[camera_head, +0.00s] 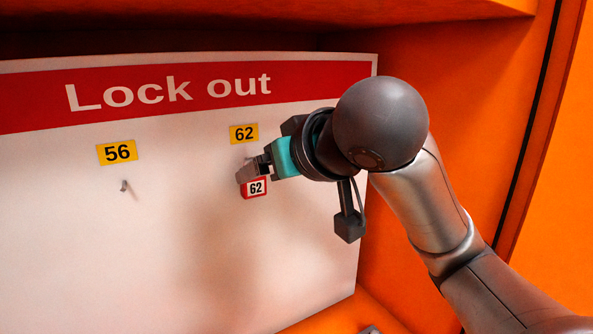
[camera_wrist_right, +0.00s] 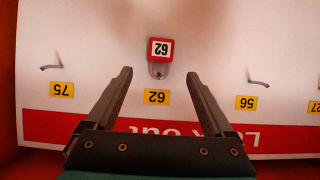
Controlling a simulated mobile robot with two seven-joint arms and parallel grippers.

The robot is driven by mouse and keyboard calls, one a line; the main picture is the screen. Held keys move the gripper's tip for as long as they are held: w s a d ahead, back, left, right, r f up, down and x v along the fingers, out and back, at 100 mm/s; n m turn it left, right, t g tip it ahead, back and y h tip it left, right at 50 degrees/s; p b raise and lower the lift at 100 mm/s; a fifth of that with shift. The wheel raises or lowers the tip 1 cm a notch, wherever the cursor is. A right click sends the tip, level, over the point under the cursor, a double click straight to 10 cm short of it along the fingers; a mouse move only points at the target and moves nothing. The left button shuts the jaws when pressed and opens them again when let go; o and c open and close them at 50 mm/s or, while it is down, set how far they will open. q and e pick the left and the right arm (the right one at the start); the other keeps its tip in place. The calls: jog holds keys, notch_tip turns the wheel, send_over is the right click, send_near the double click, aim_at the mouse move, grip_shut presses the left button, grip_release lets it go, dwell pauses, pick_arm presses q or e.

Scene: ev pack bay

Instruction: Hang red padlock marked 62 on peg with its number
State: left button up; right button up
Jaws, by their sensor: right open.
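The red padlock (camera_head: 255,188) has a white face marked 62 and sits against the white board just under the yellow 62 label (camera_head: 244,133). In the right wrist view, which is upside down, the padlock (camera_wrist_right: 161,49) has its grey shackle toward the 62 label (camera_wrist_right: 156,97), at the place of that label's peg. The peg itself is hidden or too small to make out there. My right gripper (camera_head: 250,170) is at the padlock in the head view. In the wrist view its fingers (camera_wrist_right: 159,75) are apart, with the padlock body beyond their tips. My left gripper is out of view.
The lock-out board (camera_head: 60,230) has an empty peg (camera_head: 125,186) under the 56 label (camera_head: 117,152). The wrist view also shows an empty peg (camera_wrist_right: 51,67) at the 75 label (camera_wrist_right: 62,89). An orange side wall (camera_head: 460,120) stands close to my right arm.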

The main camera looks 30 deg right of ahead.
jog(key=b+v, duration=0.4)
jog(key=v, duration=0.2)
jog(key=shift+s, duration=0.35)
jog(key=shift+d+r, duration=0.1)
jog(key=shift+d, duration=0.05)
